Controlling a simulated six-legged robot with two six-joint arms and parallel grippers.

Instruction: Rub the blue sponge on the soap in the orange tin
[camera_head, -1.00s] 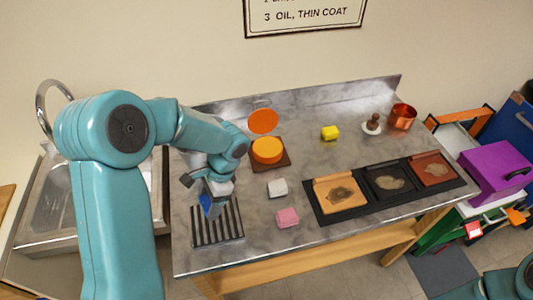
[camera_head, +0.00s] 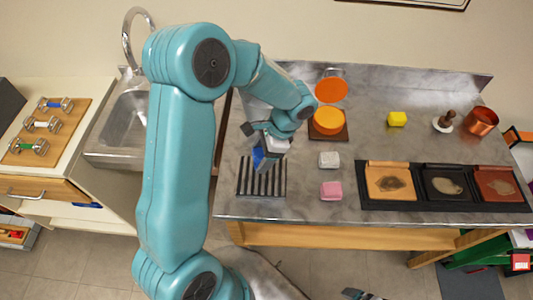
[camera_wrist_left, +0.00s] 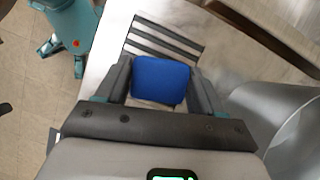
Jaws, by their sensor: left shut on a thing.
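The blue sponge (camera_wrist_left: 160,80) is held between the two fingers of my left gripper (camera_wrist_left: 160,88) in the left wrist view. In the head view the left gripper (camera_head: 264,154) is above the striped rack, with a bit of the blue sponge (camera_head: 258,157) showing. The orange tin (camera_head: 327,121) stands on a dark brown square base to the right of the gripper, with its orange lid (camera_head: 331,90) tilted up behind it. The tin shows an orange-yellow top; I cannot make out the soap apart from it. A small grey right gripper part may show at the bottom edge, unclear.
The striped rack (camera_head: 261,178) lies under the left gripper. A white block (camera_head: 329,160), a pink block (camera_head: 330,191) and a yellow block (camera_head: 397,119) sit on the grey table. A black tray (camera_head: 444,206) with leather patches, a brush (camera_head: 444,121) and a copper cup (camera_head: 481,121) are at right.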

